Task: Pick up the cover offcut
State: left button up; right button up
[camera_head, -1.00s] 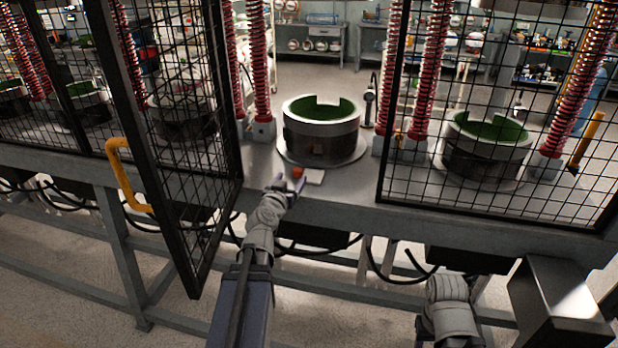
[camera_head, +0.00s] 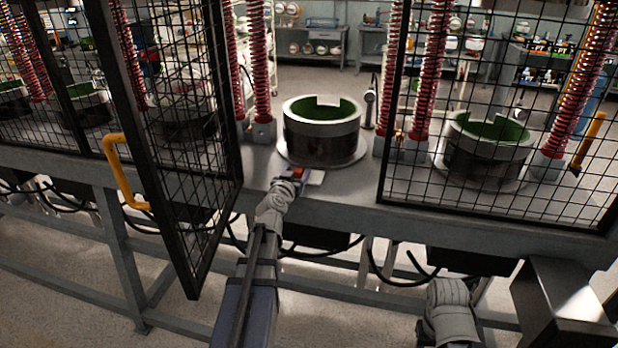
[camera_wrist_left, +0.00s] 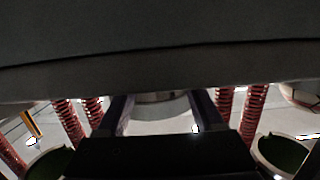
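The cover offcut seems to be the small orange-red piece (camera_head: 298,173) on the press bench, in front of the middle mould. It is small and partly hidden by my gripper in the head view; I cannot make it out in the wrist view. My left gripper (camera_head: 291,178) is low over the bench's front edge, at the piece; touching or apart cannot be told. In the left wrist view its two fingers (camera_wrist_left: 159,112) stand wide apart, with nothing visibly gripped. My right arm shows at lower right, but its gripper does not show.
The middle mould (camera_head: 321,136), round with a green lining, stands just behind. A pale flat plate (camera_head: 316,178) lies right of the piece. An open mesh door (camera_head: 190,150) stands left of my arm; a mesh panel (camera_head: 500,110) closes off the right. Red springs (camera_head: 259,70) flank the mould.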

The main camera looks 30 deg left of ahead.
pick_arm(q)
grip_shut()
dwell(0.3)
dwell(0.3)
notch_tip(320, 180, up, 10)
jog(key=p, duration=1)
